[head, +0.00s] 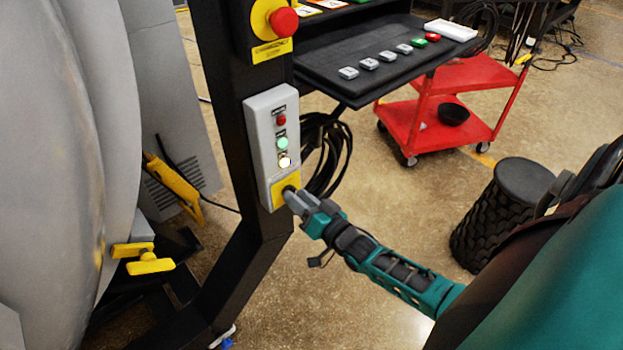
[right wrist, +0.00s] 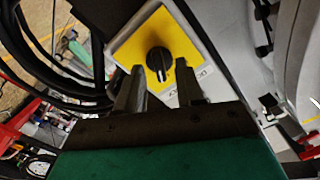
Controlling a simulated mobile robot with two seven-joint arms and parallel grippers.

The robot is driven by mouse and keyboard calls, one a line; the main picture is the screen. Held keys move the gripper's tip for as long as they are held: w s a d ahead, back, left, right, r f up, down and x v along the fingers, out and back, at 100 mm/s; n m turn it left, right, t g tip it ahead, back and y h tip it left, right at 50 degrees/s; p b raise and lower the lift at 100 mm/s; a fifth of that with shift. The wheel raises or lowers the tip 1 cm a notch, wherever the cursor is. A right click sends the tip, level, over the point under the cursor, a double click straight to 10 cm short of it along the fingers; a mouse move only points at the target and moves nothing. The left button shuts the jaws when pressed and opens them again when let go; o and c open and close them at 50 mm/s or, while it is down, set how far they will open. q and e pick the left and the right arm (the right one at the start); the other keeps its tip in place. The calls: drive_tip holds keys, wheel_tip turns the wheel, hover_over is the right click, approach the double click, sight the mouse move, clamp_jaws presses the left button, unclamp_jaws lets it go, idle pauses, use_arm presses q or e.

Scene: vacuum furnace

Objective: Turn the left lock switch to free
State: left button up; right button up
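The lock switch is a round black knob (right wrist: 160,59) with a pale pointer mark, set on a yellow plate (right wrist: 133,47). In the head view the yellow plate (head: 279,197) is at the bottom of a grey control box (head: 263,140) on a black post. My right gripper (head: 292,193) is at this plate and partly hides the knob. In the right wrist view its two fingers (right wrist: 160,84) are apart, with the knob seen between and just beyond their tips. I cannot tell whether they touch it. My left gripper is not in view.
Above the switch are a white lit button (head: 285,162), a green one (head: 282,143) and a red one. A red emergency stop (head: 284,22) is higher on the post. Black cables (head: 328,150) hang right of the box. A black keyboard shelf (head: 372,70) juts out above.

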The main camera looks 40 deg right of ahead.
drive_tip(key=s+d+p, duration=0.1)
drive_tip(key=s, duration=1.1)
drive_tip(key=shift+s, duration=0.3)
drive_tip(key=s+a+n+g+p, duration=0.2)
drive_tip(key=s+a+n+g, duration=0.2)
drive_tip(key=a, duration=1)
drive_tip(key=n+g, duration=0.3)
drive_tip(key=shift+r+n, duration=0.2)
drive_tip(key=shift+n, duration=0.2)
